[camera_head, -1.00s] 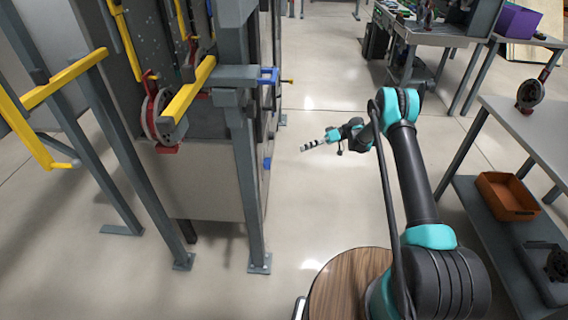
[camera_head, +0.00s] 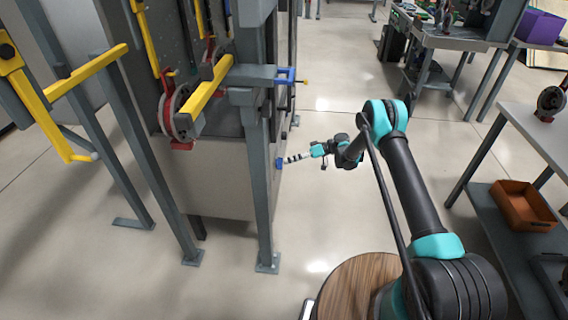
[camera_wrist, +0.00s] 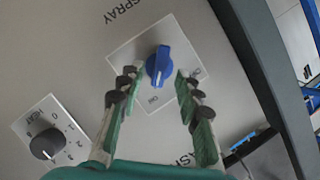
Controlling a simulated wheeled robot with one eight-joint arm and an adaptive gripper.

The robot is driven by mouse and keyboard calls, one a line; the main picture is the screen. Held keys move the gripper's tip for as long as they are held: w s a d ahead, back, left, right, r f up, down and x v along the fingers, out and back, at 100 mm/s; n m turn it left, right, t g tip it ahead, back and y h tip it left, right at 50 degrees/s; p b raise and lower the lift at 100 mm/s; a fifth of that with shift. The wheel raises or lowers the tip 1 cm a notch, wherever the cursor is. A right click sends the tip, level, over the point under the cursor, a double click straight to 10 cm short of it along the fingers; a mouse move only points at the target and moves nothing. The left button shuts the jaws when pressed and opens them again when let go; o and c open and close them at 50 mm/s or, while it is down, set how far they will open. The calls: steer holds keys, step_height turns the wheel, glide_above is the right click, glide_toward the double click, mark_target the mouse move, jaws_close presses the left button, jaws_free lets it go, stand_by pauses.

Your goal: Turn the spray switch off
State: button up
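The spray switch (camera_wrist: 158,66) is a blue knob on a white plate (camera_wrist: 138,50) marked SPRAY in the wrist view. The knob's handle runs roughly up and down in that view, with a pale mark towards its lower end, on the side of the ON label. My gripper (camera_wrist: 157,80) is open, with one finger on each side of the knob; I cannot tell whether either touches it. In the head view my gripper (camera_head: 294,158) points left at the side of the grey cabinet (camera_head: 215,180), close to a small blue part (camera_head: 280,164).
A black dial (camera_wrist: 47,145) on another white plate sits lower left in the wrist view. A grey post (camera_head: 262,190) stands beside the cabinet. A workbench with an orange bin (camera_head: 524,206) is on the right. Open floor lies between.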

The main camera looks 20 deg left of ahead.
mark_target(279, 163)
steer(key=shift+x, duration=1.55)
jaws_close()
